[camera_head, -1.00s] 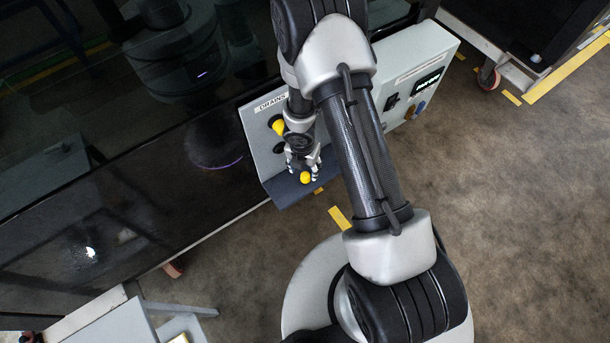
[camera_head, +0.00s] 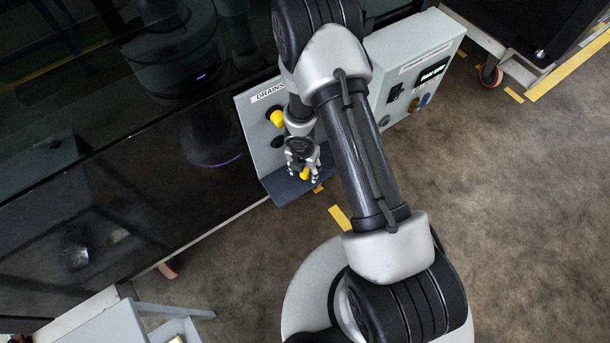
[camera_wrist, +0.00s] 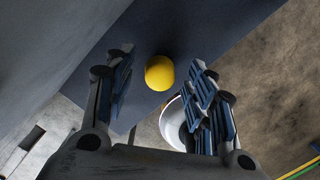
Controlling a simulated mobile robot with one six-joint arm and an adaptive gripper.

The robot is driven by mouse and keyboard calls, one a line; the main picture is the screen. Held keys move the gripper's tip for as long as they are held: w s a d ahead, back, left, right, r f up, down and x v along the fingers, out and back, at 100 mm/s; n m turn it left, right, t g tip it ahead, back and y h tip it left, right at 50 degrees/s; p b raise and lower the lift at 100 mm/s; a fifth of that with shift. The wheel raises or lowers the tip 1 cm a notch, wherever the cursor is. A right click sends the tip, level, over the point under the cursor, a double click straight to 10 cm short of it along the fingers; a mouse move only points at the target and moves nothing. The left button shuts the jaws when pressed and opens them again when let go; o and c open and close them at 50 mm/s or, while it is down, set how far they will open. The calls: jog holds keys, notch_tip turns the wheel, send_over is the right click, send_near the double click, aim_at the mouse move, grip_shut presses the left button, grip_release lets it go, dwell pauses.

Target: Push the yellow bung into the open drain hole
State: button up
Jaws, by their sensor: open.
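The loose yellow bung (camera_head: 304,173) sits on the dark shelf (camera_head: 285,191) at the foot of the grey drains panel (camera_head: 251,118). In the wrist view the bung (camera_wrist: 159,73) shows as a rounded yellow shape between and just beyond the fingertips. My gripper (camera_head: 303,177) is above the shelf, its fingers to either side of the bung; it is open and I see no finger touching the bung. Another yellow bung (camera_head: 277,118) stands in the upper part of the panel. A dark open drain hole (camera_head: 277,141) lies below it, partly hidden by my arm.
A glossy black wall (camera_head: 120,190) runs along the left. A grey step (camera_head: 110,325) stands at the lower left. Open floor lies to the right.

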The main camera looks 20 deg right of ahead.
jog(key=shift+f, duration=0.65)
jog(key=shift+r, duration=0.1)
jog(key=shift+c, duration=0.6)
jog(key=c, duration=0.8)
jog(key=shift+r, duration=0.1)
jog(key=shift+c, duration=0.2)
